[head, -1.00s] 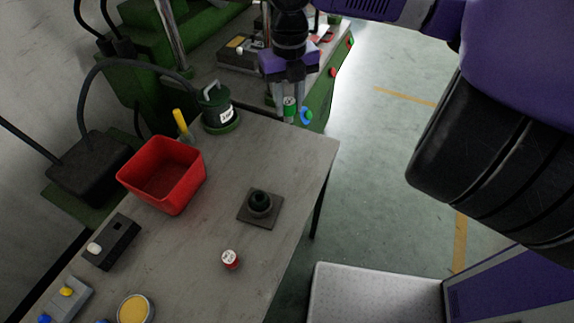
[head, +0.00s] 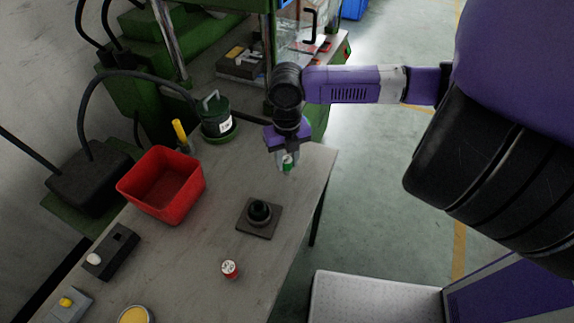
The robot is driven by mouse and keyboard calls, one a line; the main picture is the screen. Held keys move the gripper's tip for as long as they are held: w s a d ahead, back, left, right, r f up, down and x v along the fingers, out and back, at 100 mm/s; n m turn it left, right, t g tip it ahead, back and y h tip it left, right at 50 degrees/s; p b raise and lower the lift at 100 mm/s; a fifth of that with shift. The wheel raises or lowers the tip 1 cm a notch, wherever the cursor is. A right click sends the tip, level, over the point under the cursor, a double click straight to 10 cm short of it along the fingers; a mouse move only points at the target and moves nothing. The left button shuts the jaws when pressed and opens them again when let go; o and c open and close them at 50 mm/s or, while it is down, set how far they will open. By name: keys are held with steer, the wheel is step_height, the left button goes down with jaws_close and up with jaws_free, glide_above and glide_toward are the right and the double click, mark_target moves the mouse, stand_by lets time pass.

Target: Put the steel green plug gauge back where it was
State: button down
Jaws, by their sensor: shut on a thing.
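The green plug gauge (head: 288,164) is between the fingertips of my gripper (head: 286,160), which is shut on it. The gauge shows green with a pale metal part. My gripper is over the far right part of the table, beyond the dark socket. Whether the gauge touches the table, I cannot tell. A red-and-white plug gauge (head: 230,269) stands on the table nearer the front. A dark round socket on a square base plate (head: 270,229) sits in the middle of the table.
A red bin (head: 160,205) stands on the left of the table (head: 205,245). Behind it are a yellow-handled tool (head: 180,131) and a green pot (head: 216,122). A black box with a white knob (head: 112,252) lies front left. The table's right edge is clear.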

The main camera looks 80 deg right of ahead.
steer(key=shift+f, duration=1.35)
steer(key=shift+f, duration=0.1)
steer(key=c, duration=1.1)
jaws_free()
steer(key=shift+o, duration=0.2)
